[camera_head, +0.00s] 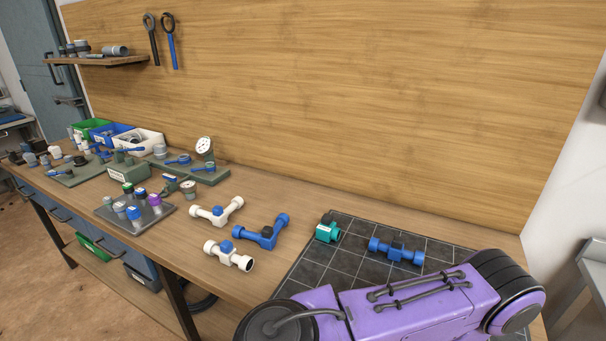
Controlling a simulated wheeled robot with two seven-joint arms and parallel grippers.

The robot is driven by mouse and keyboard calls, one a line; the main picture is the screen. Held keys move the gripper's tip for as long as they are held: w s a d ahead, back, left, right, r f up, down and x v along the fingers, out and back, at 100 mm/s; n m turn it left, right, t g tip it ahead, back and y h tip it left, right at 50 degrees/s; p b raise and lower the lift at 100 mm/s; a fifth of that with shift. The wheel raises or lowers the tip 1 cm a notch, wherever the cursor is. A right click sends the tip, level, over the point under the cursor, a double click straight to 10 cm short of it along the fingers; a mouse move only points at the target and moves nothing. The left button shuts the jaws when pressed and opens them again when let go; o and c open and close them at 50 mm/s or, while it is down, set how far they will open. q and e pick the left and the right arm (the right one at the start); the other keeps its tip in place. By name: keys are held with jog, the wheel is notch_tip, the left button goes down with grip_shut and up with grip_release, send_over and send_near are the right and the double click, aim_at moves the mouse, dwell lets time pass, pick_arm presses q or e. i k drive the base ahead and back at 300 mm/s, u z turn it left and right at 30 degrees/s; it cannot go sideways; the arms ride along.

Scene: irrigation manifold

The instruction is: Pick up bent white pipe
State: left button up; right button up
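Two white pipe pieces lie on the wooden bench near the middle. The farther white piece (217,211) has several branches at angles and a small blue part at its middle. The nearer white piece (229,257) has a blue part on top and a dark open end facing right. I cannot tell for sure which one is the bent white pipe. Neither is touched by a gripper. Neither of my grippers is in view. A purple link of my arm fills the lower right and hides the mat's front part.
A blue pipe piece (261,232) lies close to the right of the white ones. A teal fitting (327,231) and a blue fitting (396,251) sit on the dark gridded mat (345,224). A grey tray (150,222) with coloured caps stands left. Bins and green plates are farther back.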

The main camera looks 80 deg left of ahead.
aim_at(218, 217)
jog(key=z, duration=0.25)
jog(key=k, duration=1.45)
jog(key=u, duration=0.9)
